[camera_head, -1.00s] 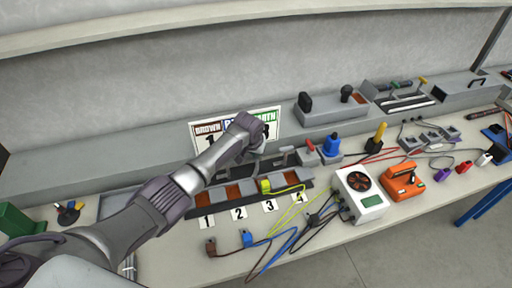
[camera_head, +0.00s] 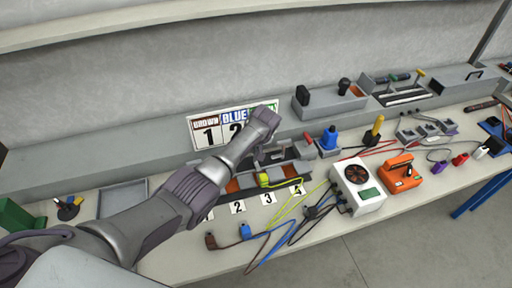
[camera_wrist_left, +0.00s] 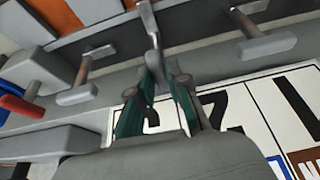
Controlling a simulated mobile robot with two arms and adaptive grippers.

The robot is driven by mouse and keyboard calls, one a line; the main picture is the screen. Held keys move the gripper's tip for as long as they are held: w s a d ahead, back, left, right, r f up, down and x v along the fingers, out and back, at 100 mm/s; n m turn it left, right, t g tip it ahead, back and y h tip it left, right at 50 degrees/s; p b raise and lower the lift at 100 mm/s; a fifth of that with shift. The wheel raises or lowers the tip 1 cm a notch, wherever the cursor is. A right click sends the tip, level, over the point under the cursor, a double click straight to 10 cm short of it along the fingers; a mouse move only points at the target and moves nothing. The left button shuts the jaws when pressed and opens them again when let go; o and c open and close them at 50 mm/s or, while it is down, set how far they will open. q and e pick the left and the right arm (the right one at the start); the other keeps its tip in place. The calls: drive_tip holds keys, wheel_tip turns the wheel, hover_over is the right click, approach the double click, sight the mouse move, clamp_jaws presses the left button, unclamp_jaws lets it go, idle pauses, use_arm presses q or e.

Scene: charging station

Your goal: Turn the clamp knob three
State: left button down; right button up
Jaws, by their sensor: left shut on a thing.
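The clamp block (camera_head: 229,187) stands along the back of the bench, with number labels such as 3 (camera_head: 268,198) in front. A yellow-green plug (camera_head: 263,180) sits at the block near label 3. The right gripper is out of view.
The BROWN/BLUE sign (camera_head: 209,133) stands close behind the arm. A blue plug (camera_head: 245,231) and brown plug (camera_head: 210,241) lie in front with loose cables. A white fan box (camera_head: 357,188) and orange device (camera_head: 401,174) stand to the right.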

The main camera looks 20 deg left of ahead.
use_arm(q)
drive_tip(key=shift+w+r, duration=0.1)
idle(0.3)
drive_tip(key=c, duration=1.1)
unclamp_jaws()
drive_tip(key=v, duration=1.2)
